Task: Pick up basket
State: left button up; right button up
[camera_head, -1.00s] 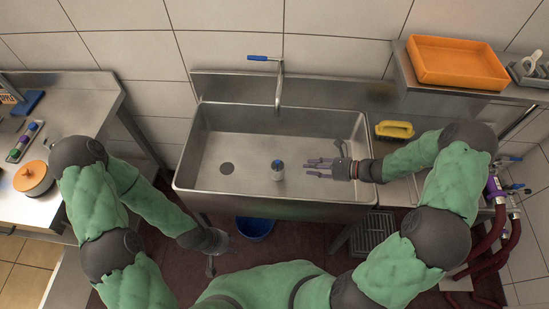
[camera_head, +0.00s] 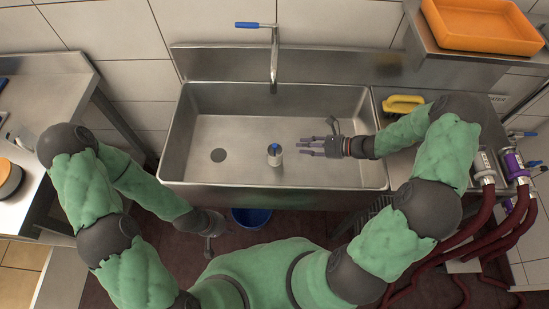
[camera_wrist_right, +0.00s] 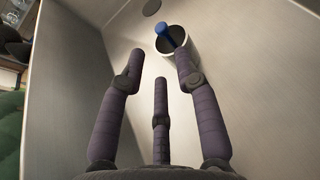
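A small metal cylinder with a blue handle (camera_head: 274,155), which I take for the basket, stands on the sink floor near the front middle. My right gripper (camera_head: 308,148) is inside the sink, just right of the cylinder, its fingers pointing left at it. In the right wrist view the cylinder (camera_wrist_right: 176,42) is beyond the fingertips, its blue handle sticking up. The three fingers of the right gripper (camera_wrist_right: 156,72) are spread and empty. My left gripper (camera_head: 211,228) hangs in front of the sink at the left, apart from the cylinder; its fingers are small and unclear.
The steel sink (camera_head: 230,124) has a front wall and a dark drain hole at left. A faucet (camera_head: 274,60) stands behind. A yellow brush (camera_head: 402,104) lies right of the sink. An orange tray (camera_head: 482,35) is on the shelf. A blue bucket (camera_head: 252,217) is below the sink.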

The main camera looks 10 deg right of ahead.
aim_at(280, 147)
jog(key=b+x, duration=0.2)
jog(key=x, duration=0.3)
jog(key=f+b+x, duration=0.1)
jog(key=b+x, duration=0.1)
jog(key=x, duration=0.3)
jog(key=shift+f, duration=0.15)
pick_arm(q)
notch_tip(280, 147, down, 5)
jog(key=shift+r, duration=0.1)
pick_arm(e)
jog(key=shift+w+a, duration=0.2)
jog(key=shift+a, duration=0.15)
jog(key=c, duration=0.7)
jog(key=shift+o, duration=0.2)
